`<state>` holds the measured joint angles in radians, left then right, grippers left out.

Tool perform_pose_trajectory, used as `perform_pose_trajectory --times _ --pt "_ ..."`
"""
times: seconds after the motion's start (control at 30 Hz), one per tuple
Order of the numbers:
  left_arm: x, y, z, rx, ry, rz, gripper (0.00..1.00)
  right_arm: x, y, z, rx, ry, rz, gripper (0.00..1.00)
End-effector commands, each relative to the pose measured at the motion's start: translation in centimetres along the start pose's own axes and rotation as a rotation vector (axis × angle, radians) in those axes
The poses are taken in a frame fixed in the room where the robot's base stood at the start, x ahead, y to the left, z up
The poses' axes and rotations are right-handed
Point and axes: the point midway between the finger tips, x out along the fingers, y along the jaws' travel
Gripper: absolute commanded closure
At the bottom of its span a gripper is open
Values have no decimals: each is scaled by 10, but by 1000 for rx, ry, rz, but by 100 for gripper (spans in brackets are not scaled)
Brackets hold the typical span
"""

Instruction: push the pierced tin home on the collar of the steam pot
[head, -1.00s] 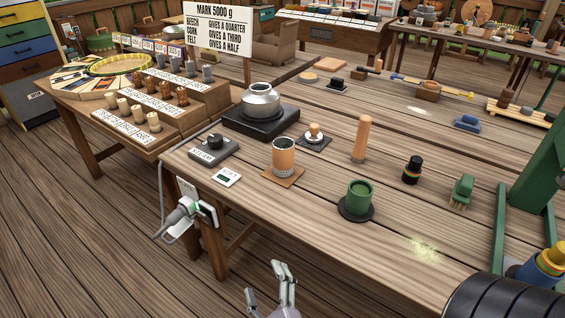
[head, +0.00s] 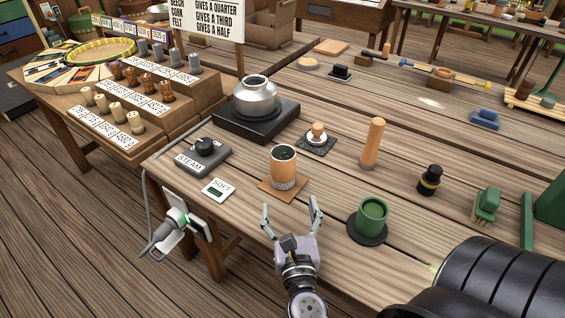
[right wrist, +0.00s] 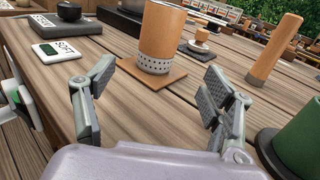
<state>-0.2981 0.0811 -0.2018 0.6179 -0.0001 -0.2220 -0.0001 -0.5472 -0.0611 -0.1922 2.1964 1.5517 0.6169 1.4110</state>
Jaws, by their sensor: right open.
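The pierced tin (head: 283,167) is an orange-brown cylinder with a dotted pale band round its foot. It stands upright on a thin brown square mat (head: 269,187), and shows in the right wrist view (right wrist: 158,38). The steam pot (head: 255,95) is a round silver pot with a raised open neck, the collar (head: 256,80), on a black square base (head: 232,122); nothing sits on the collar. My right gripper (head: 290,206) is open and empty, at the table's front edge, short of the tin. The tin is ahead between its spread fingers (right wrist: 158,80). My left gripper is not in view.
A green cup (head: 372,214) on a dark disc stands right of my gripper. A wooden post (head: 372,143) and a knobbed stamp (head: 317,134) stand behind. The steam dial box (head: 204,155) and SOFT display (head: 218,190) are left. Bare tabletop lies before the tin.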

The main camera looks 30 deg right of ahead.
Motion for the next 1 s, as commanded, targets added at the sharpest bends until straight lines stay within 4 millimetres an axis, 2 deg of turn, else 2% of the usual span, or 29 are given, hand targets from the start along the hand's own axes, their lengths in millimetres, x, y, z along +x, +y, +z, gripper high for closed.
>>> perform_pose_trajectory --times 0.03,0.13,0.3,0.5,0.6,0.8,1.0 --pt "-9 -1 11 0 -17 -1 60 13 0 6 -1 -5 -1 24" --pt "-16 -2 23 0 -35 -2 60 35 0 6 0 -4 -1 24" --pt "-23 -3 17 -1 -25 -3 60 65 0 3 -3 -2 1 24" --pt "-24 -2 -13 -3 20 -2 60 79 0 1 -2 0 0 24" --pt "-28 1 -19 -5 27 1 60 88 1 3 -3 -2 0 24" --pt "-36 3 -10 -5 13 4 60 119 3 4 -3 -2 0 24" --pt "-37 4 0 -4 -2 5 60 130 2 2 -2 1 0 24"
